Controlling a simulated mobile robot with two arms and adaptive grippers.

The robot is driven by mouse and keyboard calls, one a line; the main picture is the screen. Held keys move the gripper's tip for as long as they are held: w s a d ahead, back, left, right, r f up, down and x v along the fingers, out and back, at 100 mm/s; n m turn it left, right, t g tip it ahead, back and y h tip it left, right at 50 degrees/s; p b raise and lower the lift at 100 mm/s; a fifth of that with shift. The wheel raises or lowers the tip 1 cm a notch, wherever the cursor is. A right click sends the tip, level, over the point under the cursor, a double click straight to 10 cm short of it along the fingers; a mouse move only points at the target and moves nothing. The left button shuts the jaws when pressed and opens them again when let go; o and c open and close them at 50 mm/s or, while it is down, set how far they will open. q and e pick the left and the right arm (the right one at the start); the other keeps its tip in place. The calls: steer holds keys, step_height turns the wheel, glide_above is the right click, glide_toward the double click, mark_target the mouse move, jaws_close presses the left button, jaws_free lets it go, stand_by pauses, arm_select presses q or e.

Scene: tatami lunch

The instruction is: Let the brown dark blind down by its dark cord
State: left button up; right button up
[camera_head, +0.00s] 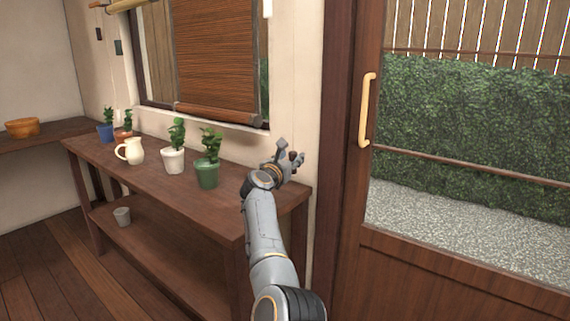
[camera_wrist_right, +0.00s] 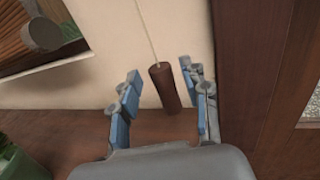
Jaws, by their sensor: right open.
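The brown slatted blind (camera_head: 212,55) hangs over the window in the head view, with its bottom roll (camera_head: 225,113) just above the sill. In the right wrist view the end of that roll (camera_wrist_right: 42,33) shows at upper left. A dark brown cylindrical pull (camera_wrist_right: 165,88) hangs on a thin pale cord (camera_wrist_right: 148,32) in front of the wall. My right gripper (camera_head: 291,152) is open beside the wall, right of the blind. Its blue-padded fingers (camera_wrist_right: 160,76) are on either side of the pull, with gaps visible. My left gripper is not in view.
A wooden shelf table (camera_head: 145,176) under the window bears a white jug (camera_head: 131,151) and several potted plants, the green pot (camera_head: 207,174) being nearest my arm. The door handle (camera_head: 367,110) is to the right.

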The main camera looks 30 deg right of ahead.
steer(key=shift+v, duration=2.85)
steer(key=shift+f, duration=0.1)
